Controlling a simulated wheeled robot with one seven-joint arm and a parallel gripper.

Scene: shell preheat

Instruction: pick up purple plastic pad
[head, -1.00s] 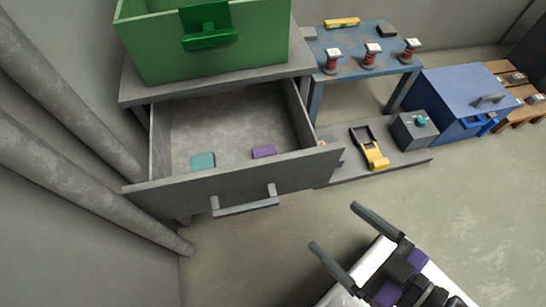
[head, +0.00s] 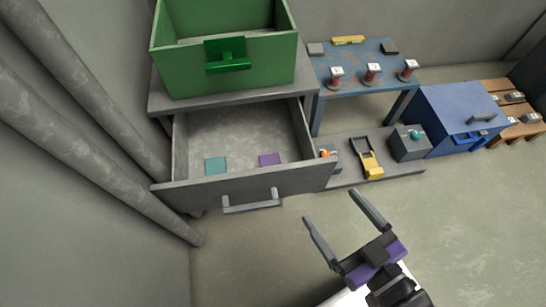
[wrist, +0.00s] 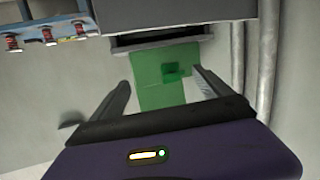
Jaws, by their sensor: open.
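The purple plastic pad (head: 269,160) lies flat in the open grey drawer (head: 240,187), toward the front right of its floor. A teal pad (head: 215,166) lies to its left in the same drawer. My gripper (head: 336,216) is open and empty, outside the drawer to the lower right, apart from the pad. In the wrist view my gripper's fingers (wrist: 160,82) are spread, with a green surface (wrist: 160,75) between and beyond them. I cannot make out the purple pad in the wrist view.
A green open bin (head: 225,70) sits on the cabinet above the drawer. To the right are a blue table (head: 365,75), a low grey shelf (head: 345,179) with a yellow tool (head: 369,160), and a blue box (head: 460,110). Pipes run down the left wall. The floor in front is clear.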

